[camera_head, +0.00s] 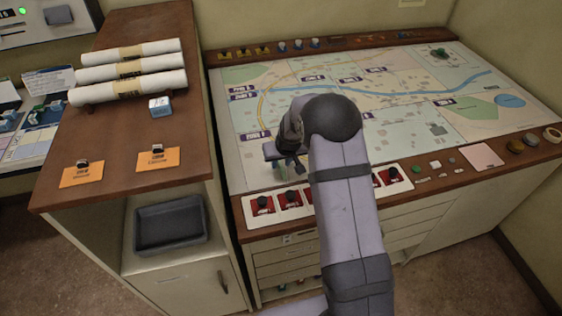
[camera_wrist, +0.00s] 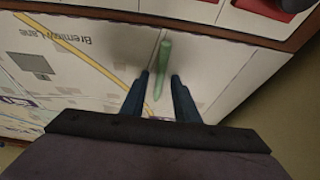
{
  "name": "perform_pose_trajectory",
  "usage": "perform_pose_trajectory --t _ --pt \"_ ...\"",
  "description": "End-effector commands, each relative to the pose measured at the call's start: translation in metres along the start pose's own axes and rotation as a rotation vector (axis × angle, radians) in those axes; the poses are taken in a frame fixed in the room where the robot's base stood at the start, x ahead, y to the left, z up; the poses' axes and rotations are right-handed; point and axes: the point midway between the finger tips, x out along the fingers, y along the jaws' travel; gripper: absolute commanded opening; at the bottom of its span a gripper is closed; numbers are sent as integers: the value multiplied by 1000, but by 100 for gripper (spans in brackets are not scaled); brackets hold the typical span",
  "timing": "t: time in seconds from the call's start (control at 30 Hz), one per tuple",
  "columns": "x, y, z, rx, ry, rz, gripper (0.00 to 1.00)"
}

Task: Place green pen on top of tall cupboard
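The green pen (camera_wrist: 161,65) shows in the wrist view between my gripper's two fingers, over the pale map surface. Small gaps show between it and both fingertips. My gripper (camera_wrist: 161,75) is open around the pen. In the head view my gripper (camera_head: 287,160) is low over the left front part of the map table (camera_head: 233,160), and the arm hides part of the table. The tall cupboard (camera_head: 120,125) stands at the left with a brown wooden top.
On the cupboard top are white rolls (camera_head: 130,72), a small blue-and-white box (camera_head: 160,106) and two orange cards (camera_head: 158,158) with dark objects on them. Bare wood lies between these. A dark tray (camera_head: 170,225) sits on its shelf. Red switches (camera_head: 290,198) line the table's front edge.

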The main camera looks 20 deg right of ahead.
Motion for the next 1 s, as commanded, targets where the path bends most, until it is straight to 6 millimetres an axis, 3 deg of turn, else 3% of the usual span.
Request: perform_pose_trajectory --t 0.33,0.47,1.0 --pt "-6 0 -2 0 1 0 28" --pt "-17 0 -2 0 3 0 28" --pt "-96 0 -1 0 3 1 28"
